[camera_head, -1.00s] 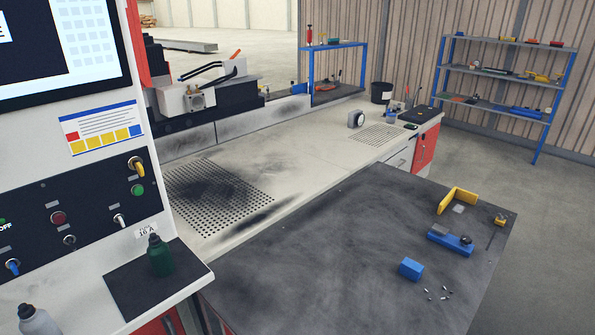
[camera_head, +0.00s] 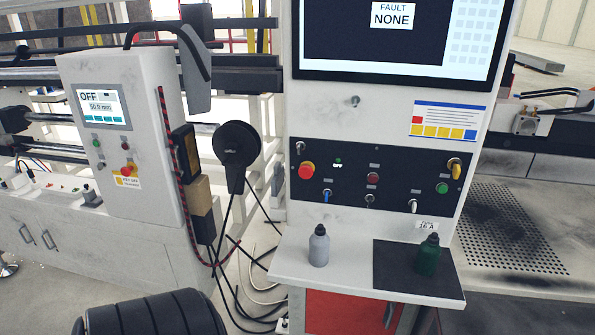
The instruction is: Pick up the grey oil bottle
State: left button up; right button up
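The grey oil bottle (camera_head: 319,247) stands upright on the left part of a white shelf (camera_head: 290,272) below the control panel. It has a dark cap. A dark green bottle (camera_head: 428,256) stands upright to its right, on a black mat (camera_head: 388,281). The two bottles are apart. Neither of my grippers shows in the head view.
The control panel (camera_head: 400,185) with knobs and buttons rises right behind the shelf. A screen (camera_head: 393,38) is above it. A black ribbed cylinder (camera_head: 150,315) is at the lower left. Cables (camera_head: 250,290) hang and lie left of the shelf. A second control cabinet (camera_head: 130,150) stands at the left.

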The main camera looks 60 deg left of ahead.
aim_at(319, 240)
jog(key=u, duration=0.45)
jog(key=k+j+u, duration=0.1)
jog(key=u, duration=0.35)
jog(key=k+u, duration=0.1)
jog(key=u, duration=0.35)
jog(key=j, duration=0.05)
